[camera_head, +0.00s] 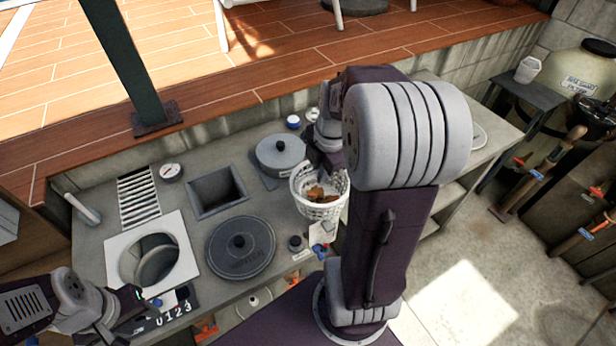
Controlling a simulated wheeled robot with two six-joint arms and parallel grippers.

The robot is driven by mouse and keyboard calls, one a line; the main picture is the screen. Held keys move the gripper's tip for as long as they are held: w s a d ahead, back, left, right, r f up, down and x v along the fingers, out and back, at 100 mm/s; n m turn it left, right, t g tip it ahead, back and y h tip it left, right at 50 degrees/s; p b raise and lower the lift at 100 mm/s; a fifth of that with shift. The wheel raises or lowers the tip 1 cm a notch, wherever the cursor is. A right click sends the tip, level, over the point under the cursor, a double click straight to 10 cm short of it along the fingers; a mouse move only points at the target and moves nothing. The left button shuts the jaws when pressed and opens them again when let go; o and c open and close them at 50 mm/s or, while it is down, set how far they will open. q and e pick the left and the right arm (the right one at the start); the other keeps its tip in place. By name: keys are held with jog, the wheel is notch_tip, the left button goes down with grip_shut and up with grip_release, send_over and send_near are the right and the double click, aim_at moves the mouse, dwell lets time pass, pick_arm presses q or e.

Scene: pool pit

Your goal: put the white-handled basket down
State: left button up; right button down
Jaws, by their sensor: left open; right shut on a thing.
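The white lattice basket (318,207), with brown leaves (320,194) inside, is near the counter's middle right. My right gripper (327,160) is at the basket's far upper side and is shut on it. The handle and fingertips are largely hidden by my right arm. I cannot tell whether the basket's bottom touches the counter (205,165). My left gripper (145,303) is open at the counter's lower left, apart from the basket.
Further left are a square opening (215,192), a round opening in a white plate (150,258) and a slotted grate (138,196). A white tag (322,234) is below the basket.

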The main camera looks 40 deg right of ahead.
aim_at(309, 172)
jog(key=w+f, duration=0.1)
jog(key=w, duration=0.1)
jog(key=w+d+f, duration=0.1)
jog(key=w+f, duration=0.1)
jog(key=w+f+p, duration=0.1)
jog(key=w, duration=0.2)
jog(key=shift+d+f, duration=0.15)
jog(key=shift+d, duration=0.1)
notch_tip(309, 172, down, 4)
jog(key=shift+r, duration=0.1)
jog(key=shift+f, duration=0.3)
jog(key=c, duration=1.4)
grip_release()
jog(key=shift+c, duration=0.2)
jog(key=shift+r, duration=0.1)
